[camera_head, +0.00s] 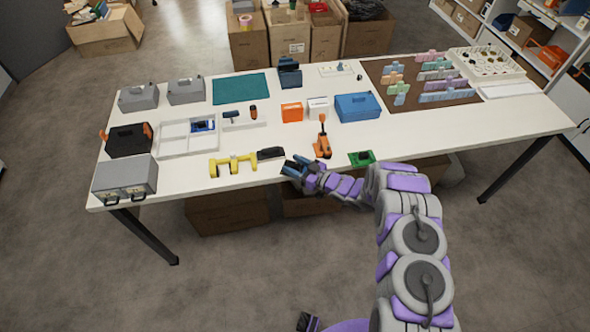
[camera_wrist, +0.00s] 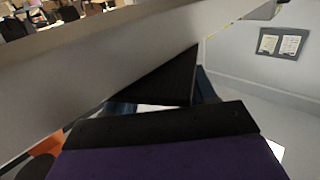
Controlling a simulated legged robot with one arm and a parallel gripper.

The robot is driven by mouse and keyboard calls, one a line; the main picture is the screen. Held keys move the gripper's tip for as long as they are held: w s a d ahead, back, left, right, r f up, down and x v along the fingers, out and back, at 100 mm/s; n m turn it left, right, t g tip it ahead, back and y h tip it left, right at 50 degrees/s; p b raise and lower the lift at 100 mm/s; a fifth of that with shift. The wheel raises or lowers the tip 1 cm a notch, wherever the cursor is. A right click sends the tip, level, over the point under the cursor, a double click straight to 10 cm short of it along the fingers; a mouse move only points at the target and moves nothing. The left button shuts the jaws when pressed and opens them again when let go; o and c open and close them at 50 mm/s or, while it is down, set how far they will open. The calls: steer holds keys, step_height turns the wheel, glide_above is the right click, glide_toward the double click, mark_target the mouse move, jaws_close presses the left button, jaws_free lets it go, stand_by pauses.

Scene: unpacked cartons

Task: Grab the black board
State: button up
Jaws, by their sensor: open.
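A small flat black piece (camera_head: 270,154) lies near the front edge of the white table, at the right end of a yellow bracket-like part (camera_head: 232,164). It is the thing that best fits the black board, though it is small in view. My gripper (camera_head: 293,166) is at the table's front edge, just right of the black piece, with its dark blue fingers open and apparently empty. In the wrist view a dark triangular shape (camera_wrist: 168,82) stands in front of my gripper; I cannot tell whether it is the board or part of the gripper.
The white table (camera_head: 330,154) fills the wrist view's upper left as a tilted edge. An orange tool (camera_head: 322,140) and a green board (camera_head: 361,158) lie right of my gripper. A black case (camera_head: 128,140) and a grey case (camera_head: 125,178) stand at the left end.

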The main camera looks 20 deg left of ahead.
steer(key=shift+d, duration=0.15)
steer(key=shift+c, duration=1.3)
jaws_close()
steer(key=shift+r, duration=0.2)
